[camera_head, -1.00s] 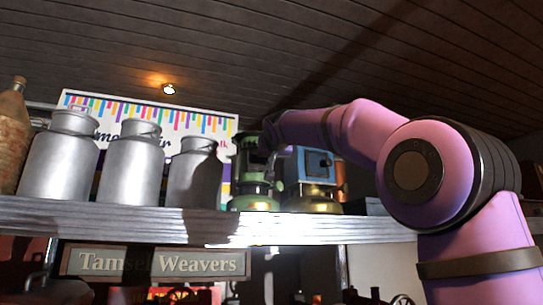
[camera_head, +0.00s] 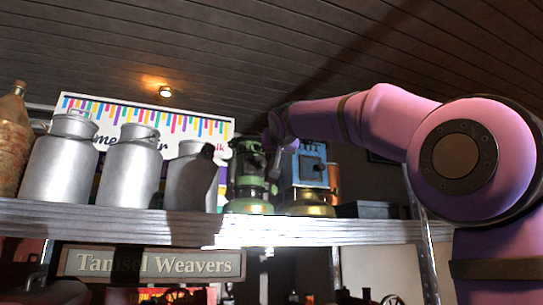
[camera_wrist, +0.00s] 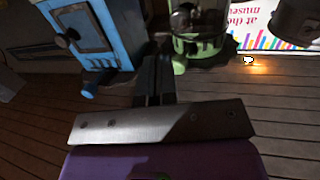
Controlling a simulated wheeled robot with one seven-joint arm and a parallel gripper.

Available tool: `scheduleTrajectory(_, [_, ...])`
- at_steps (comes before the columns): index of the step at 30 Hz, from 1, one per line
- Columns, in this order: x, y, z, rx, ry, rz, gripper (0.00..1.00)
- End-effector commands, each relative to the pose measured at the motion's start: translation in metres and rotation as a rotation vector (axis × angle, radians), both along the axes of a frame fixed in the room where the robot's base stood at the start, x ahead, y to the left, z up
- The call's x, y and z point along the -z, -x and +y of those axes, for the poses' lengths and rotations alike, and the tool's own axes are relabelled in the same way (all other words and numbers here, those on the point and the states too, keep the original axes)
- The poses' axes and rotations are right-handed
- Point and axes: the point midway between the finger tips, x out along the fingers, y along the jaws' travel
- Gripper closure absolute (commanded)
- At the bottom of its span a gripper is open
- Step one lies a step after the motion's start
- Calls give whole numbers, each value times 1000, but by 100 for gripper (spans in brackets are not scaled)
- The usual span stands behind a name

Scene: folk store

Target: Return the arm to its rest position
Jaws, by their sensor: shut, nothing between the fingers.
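My arm (camera_head: 385,115) is raised and reaches left from the right side, above the shelf height. My gripper is at its far end, in front of the gap between the green lantern (camera_head: 249,172) and the blue lantern (camera_head: 307,170); it is small and dark there. In the wrist view the gripper (camera_wrist: 153,65) shows its two dark fingers close together, shut with nothing held. That view is upside down, with the blue lantern (camera_wrist: 92,35) left of the fingers and the green lantern (camera_wrist: 186,48) just right of them. I cannot tell how far the fingers are from the lanterns.
The wooden shelf (camera_head: 130,222) carries several metal milk cans (camera_head: 130,170) and a brown bottle (camera_head: 14,135) at left. A colourful sign (camera_head: 110,108) stands behind them. A "Weavers" sign (camera_head: 150,264) hangs below. Free air lies above, under the plank ceiling (camera_head: 300,50).

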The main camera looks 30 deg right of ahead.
Motion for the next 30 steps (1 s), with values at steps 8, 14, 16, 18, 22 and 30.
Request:
scheduleTrajectory(8, [-4,46,8,0,1,-3,100])
scheduleTrajectory(14, [-4,62,10,1,0,-1,100])
scheduleTrajectory(16, [-4,64,10,1,0,-1,100])
scheduleTrajectory(18, [-4,64,11,1,0,0,100])
scheduleTrajectory(22, [-4,64,11,0,0,0,100])
scheduleTrajectory(30, [48,79,20,-28,-25,116,100])
